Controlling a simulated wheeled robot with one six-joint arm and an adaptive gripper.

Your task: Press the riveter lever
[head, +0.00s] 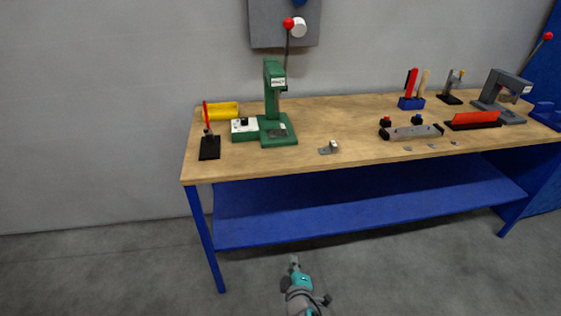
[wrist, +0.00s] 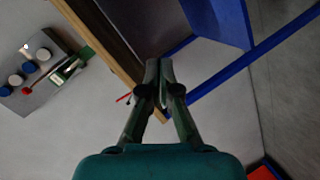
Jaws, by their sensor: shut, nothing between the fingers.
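A green bench press (head: 275,105) stands at the left part of the workbench. Its dark lever (head: 288,48) points up and ends in a red ball (head: 288,22). A grey press (head: 507,88) at the right end also has a raised lever with a red ball (head: 548,36). I cannot tell for certain which is the riveter. My gripper (head: 294,261) is low in front of the bench, below the tabletop and apart from both levers. In the wrist view its fingers (wrist: 159,68) are shut and empty. The green press (wrist: 85,52) and its red ball (wrist: 27,92) show there at the left.
The wooden tabletop (head: 340,116) stands over a blue shelf (head: 370,207) and blue legs. A small black fixture with a red handle (head: 208,132) is left of the green press. A metal bracket (head: 329,148) lies near the front edge. The floor before the bench is clear.

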